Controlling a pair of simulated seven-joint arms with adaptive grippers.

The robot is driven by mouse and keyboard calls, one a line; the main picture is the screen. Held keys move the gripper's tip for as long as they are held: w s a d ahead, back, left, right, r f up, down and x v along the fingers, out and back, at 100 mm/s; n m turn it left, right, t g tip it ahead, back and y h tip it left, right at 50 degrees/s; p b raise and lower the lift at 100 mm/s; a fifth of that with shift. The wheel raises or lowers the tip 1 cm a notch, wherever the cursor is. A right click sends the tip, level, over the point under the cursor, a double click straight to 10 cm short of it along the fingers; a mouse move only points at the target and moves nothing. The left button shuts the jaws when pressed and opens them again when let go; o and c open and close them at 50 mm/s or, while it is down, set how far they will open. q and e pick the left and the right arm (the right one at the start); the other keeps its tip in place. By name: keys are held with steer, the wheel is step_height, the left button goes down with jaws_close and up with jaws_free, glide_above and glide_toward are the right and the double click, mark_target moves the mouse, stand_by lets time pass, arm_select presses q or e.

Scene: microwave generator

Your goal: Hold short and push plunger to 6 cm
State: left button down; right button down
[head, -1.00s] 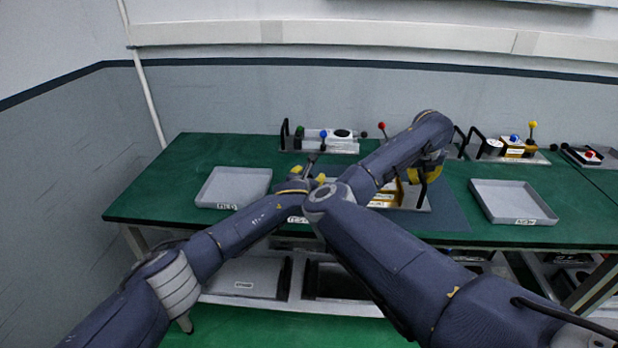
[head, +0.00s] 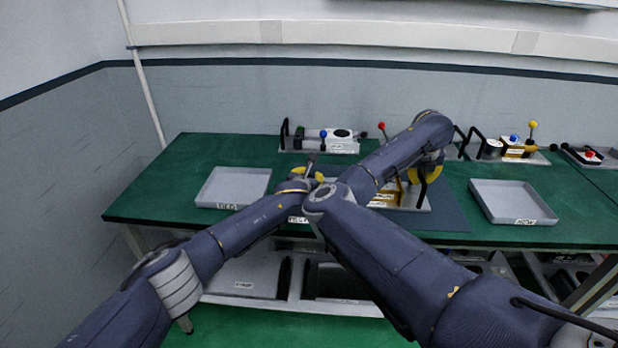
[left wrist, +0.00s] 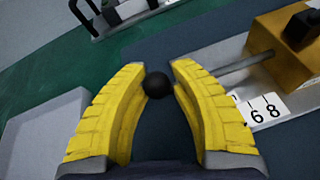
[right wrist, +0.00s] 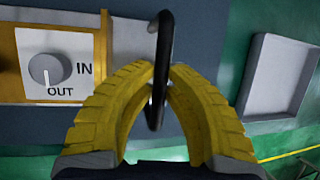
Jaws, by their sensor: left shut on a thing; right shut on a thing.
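The microwave device (head: 412,200) stands on the dark mat, largely hidden behind my right arm in the head view. In the left wrist view my left gripper (left wrist: 158,75) is shut on the plunger's black ball knob (left wrist: 156,86), at its fingertips. The plunger's metal rod (left wrist: 245,67) runs from behind the right finger into a gold block (left wrist: 285,50). A white scale (left wrist: 264,110) below the rod shows 6 and 8. In the right wrist view my right gripper (right wrist: 160,78) is shut on an upright black handle (right wrist: 164,40).
In the right wrist view a grey dial (right wrist: 45,69) on a gold-framed panel is marked IN and OUT. Grey trays stand on the green table at left (head: 233,187) and right (head: 512,201). Other devices with coloured knobs stand along the back (head: 345,147).

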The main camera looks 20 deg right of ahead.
arm_select(q)
steer(key=shift+a, duration=0.1)
arm_select(e)
steer(key=shift+f, duration=0.1)
arm_select(q)
steer(key=shift+s+d, duration=0.5)
steer(key=shift+d, duration=0.45)
steer(key=shift+s+d, duration=0.45)
steer(key=shift+d, duration=0.45)
steer(key=shift+s+d, duration=0.5)
steer(key=shift+d, duration=0.45)
steer(key=c, duration=1.1)
jaws_free()
steer(key=shift+w, duration=0.1)
steer(key=shift+r, duration=0.1)
step_height(320, 180, up, 10)
arm_select(e)
steer(key=shift+a, duration=0.1)
